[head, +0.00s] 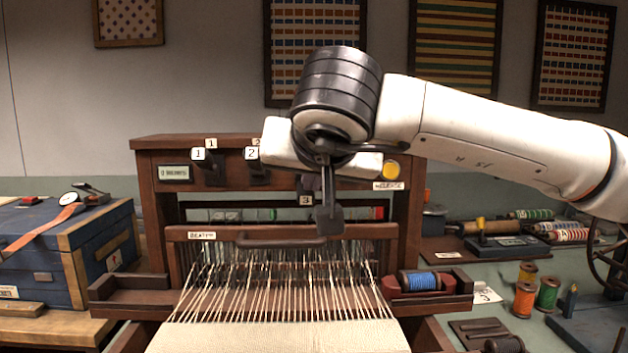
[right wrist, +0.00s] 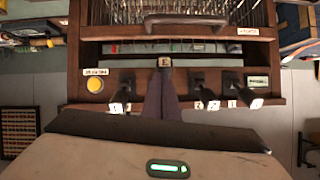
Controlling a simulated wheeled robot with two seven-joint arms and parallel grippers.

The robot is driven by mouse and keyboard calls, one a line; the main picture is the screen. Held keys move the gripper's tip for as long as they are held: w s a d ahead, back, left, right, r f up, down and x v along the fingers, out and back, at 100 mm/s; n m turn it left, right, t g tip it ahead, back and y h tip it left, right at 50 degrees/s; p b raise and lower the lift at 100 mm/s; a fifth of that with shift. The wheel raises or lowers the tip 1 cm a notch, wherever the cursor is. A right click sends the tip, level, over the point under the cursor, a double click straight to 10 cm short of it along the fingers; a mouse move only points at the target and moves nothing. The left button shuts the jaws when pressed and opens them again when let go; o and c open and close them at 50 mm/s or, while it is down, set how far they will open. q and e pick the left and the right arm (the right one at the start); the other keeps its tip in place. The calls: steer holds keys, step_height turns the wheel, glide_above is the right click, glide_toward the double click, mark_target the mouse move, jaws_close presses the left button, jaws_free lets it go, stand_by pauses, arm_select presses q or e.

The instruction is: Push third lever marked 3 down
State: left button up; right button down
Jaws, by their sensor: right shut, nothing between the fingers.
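The lever marked 3 (head: 305,200) shows on the loom's front, just left of my right gripper (head: 328,218). Its number tile sits clearly lower than those of lever 1 (head: 198,154) and lever 2 (head: 252,153). My right gripper is shut and empty, pointing down in front of the panel. In the right wrist view, its fingers (right wrist: 162,95) reach to the 3 tile (right wrist: 165,62), which shows upside down at their tips. I cannot tell whether they touch. The gripper hides part of lever 3. My left gripper is not in view.
Another dark lever (right wrist: 122,93) stands beside the fingers, near the yellow button (right wrist: 95,85). The beater bar (head: 220,234) and stretched threads lie below the panel. A blue spool (head: 420,281) sits at right, and a blue chest (head: 65,255) stands at left.

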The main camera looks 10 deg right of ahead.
arm_select(q)
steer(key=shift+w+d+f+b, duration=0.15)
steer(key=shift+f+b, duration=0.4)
steer(key=shift+b, duration=0.65)
arm_select(e)
steer(key=s, duration=1)
steer(key=shift+s+a+f, duration=0.2)
steer(key=shift+s+f, duration=0.1)
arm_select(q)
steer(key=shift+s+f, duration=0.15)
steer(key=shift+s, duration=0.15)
